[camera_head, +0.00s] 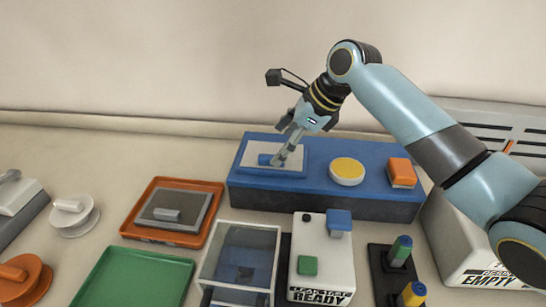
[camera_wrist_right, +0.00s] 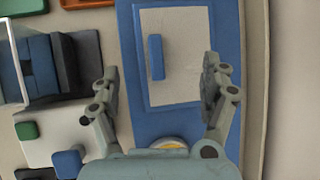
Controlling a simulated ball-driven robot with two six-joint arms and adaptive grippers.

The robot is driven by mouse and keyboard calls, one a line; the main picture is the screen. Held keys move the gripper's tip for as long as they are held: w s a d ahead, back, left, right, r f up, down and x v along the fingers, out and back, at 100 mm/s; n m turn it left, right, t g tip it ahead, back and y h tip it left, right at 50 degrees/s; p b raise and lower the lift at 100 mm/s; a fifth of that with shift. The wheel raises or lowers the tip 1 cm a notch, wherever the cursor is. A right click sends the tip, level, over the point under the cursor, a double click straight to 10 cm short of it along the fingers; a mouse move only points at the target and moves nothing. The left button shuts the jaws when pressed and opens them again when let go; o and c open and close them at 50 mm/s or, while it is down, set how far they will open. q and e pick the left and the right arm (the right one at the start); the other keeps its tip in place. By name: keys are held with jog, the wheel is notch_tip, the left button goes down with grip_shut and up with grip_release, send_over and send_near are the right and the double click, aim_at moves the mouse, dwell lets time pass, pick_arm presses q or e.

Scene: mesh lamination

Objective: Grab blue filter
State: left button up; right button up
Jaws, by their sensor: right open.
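The blue filter, a pale flat panel with a blue bar handle, lies in a blue frame at the left end of the blue station; in the head view its panel (camera_head: 257,152) shows partly behind my gripper. In the wrist view the filter panel (camera_wrist_right: 180,80) and its handle (camera_wrist_right: 156,57) are clear. My right gripper (camera_head: 285,157) is over the panel, close to the handle. In the wrist view the right gripper (camera_wrist_right: 160,72) has its fingers apart, with the handle lying between and ahead of them. Whether it touches the panel I cannot tell. My left gripper is not in view.
The blue station (camera_head: 300,192) also bears a yellow round pad (camera_head: 346,171) and an orange block (camera_head: 401,172). An orange tray (camera_head: 135,226) with a grey filter is to the left. A clear box (camera_head: 238,255) and a white box marked READY (camera_head: 322,265) stand in front.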

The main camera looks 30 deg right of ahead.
aim_at(271, 157)
jog(key=x, duration=0.5)
jog(key=shift+s+a+f, duration=0.1)
jog(key=shift+s+a, duration=0.05)
jog(key=shift+s, duration=0.25)
jog(key=c, duration=1.3)
grip_shut()
jog(key=shift+s+f, duration=0.1)
